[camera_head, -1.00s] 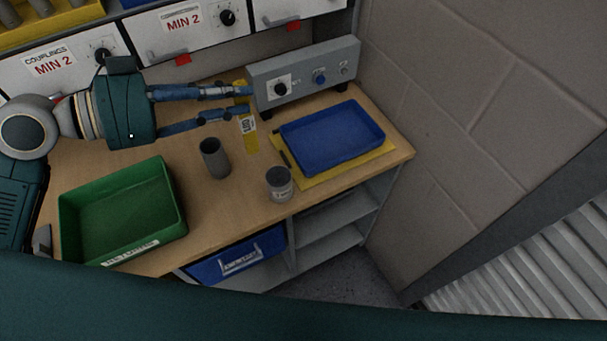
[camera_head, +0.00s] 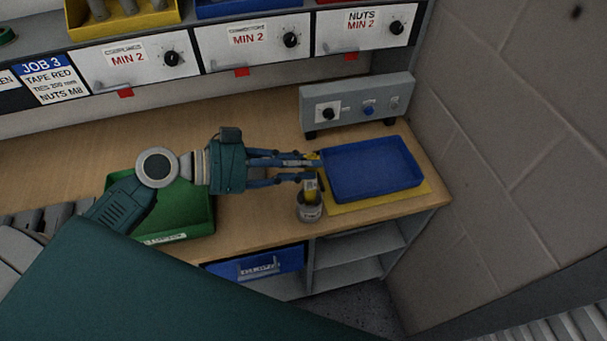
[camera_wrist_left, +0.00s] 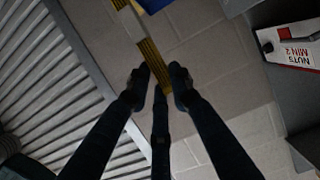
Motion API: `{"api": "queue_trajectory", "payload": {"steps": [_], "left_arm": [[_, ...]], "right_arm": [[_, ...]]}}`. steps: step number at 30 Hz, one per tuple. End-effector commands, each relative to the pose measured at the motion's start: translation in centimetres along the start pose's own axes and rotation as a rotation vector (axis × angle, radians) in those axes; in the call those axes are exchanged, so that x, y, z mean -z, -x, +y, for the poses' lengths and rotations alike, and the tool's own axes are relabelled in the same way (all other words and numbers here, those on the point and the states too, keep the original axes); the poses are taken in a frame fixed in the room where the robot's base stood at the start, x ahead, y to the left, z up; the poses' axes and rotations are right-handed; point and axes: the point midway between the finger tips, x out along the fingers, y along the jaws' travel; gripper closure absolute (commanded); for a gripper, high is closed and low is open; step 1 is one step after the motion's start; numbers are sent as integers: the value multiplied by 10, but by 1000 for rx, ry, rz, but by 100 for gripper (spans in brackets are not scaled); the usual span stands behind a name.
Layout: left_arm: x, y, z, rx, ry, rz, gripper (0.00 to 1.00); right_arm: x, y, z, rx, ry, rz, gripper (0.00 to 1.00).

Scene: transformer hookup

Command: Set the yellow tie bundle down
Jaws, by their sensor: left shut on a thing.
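The yellow tie bundle (camera_head: 312,188) is a thin yellow strip with a pale label. In the head view it hangs from my left gripper (camera_head: 316,168), at the left edge of the blue tray (camera_head: 372,170). Its lower end overlaps the grey tin (camera_head: 310,212) in the picture; I cannot tell whether they touch. In the left wrist view the bundle (camera_wrist_left: 148,52) runs up and away from between the fingertips of the left gripper (camera_wrist_left: 159,86), which is shut on it. My right gripper is not in view.
The blue tray lies on a yellow mat (camera_head: 424,190). A grey control box (camera_head: 358,102) stands behind it. A green bin (camera_head: 196,218) is at the left, partly hidden by my arm. Bare bench (camera_head: 255,225) shows between bin and tin. A wall (camera_head: 510,130) bounds the right.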

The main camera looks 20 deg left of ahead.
Motion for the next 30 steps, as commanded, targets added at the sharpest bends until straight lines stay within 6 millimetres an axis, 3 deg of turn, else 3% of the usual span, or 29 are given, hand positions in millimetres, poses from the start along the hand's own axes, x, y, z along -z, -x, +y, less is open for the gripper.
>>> {"api": "queue_trajectory", "payload": {"steps": [10,23,24,25,26,30], "left_arm": [[-40,-13,0,1,2,1,100],[-46,-14,0,0,-1,0,100],[-45,-14,0,0,-1,0,72],[-45,-14,0,0,-1,0,66],[-45,-14,0,0,-1,-1,61],[-45,-14,0,0,0,-1,61]], "right_arm": [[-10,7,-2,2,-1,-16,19],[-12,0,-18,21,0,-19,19],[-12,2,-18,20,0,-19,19],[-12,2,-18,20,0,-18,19],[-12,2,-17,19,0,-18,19],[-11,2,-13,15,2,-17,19]]}}
